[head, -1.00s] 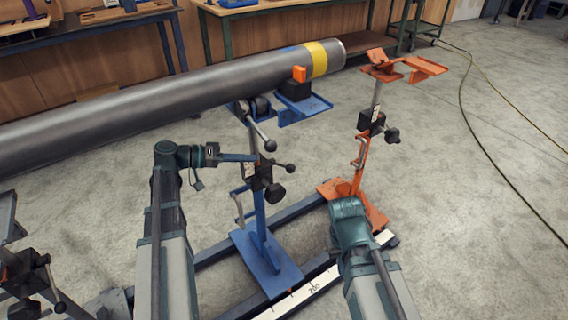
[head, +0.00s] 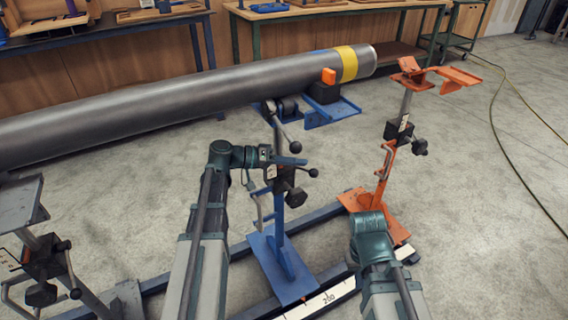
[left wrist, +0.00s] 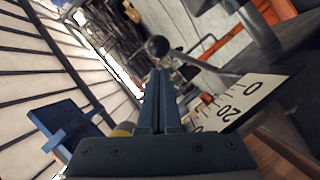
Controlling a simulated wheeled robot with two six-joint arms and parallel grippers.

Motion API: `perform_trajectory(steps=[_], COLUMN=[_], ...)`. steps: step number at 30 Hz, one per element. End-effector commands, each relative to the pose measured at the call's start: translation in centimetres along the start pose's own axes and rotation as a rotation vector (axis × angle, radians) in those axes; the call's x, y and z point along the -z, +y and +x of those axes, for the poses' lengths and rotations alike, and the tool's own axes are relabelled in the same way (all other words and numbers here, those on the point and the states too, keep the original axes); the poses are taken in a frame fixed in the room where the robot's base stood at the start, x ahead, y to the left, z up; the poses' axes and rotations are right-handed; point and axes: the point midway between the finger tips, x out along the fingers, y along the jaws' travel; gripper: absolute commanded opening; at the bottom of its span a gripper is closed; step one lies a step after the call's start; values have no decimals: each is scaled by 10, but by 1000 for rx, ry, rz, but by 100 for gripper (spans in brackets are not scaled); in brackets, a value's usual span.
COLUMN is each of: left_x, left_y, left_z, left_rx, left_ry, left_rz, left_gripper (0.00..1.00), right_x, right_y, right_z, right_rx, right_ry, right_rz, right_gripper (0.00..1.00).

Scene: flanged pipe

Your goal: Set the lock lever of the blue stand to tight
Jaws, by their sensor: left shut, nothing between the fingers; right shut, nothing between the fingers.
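The blue stand (head: 280,255) stands on the rail and carries the grey pipe (head: 200,95). On its post are a lever with a black ball (head: 295,146) pointing down right, a second arm with a black ball (head: 313,173), and a black knob (head: 297,197). I cannot tell from its pose whether the lock is tight. My left gripper (head: 305,161) is shut and empty, its tips close to the two balls. In the left wrist view, a black ball on a rod (left wrist: 157,46) is just beyond the shut fingers (left wrist: 158,75); contact is unclear. My right gripper is out of sight.
An orange stand (head: 385,180) stands to the right of the blue one. A grey stand (head: 40,255) is at the left edge. A scale strip (head: 325,300) lies along the rail. Workbenches stand behind; the floor at right is mostly clear, with a hose on it.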

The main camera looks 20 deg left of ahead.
Motion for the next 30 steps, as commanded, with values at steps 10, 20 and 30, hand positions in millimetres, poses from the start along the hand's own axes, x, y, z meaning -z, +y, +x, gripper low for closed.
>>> perform_trajectory(steps=[10,20,30], left_x=[0,-1,-8], left_y=[0,0,-2], left_z=[19,19,22], left_rx=[0,2,28], left_ry=[0,0,1], left_rz=[-1,5,66], left_gripper=[0,0,0], right_x=[0,0,0], right_y=[-1,-1,-1], right_z=[4,4,6], right_rx=[1,1,1], right_ry=[0,0,0], right_rz=[-1,-1,-1], right_gripper=[0,0,0])
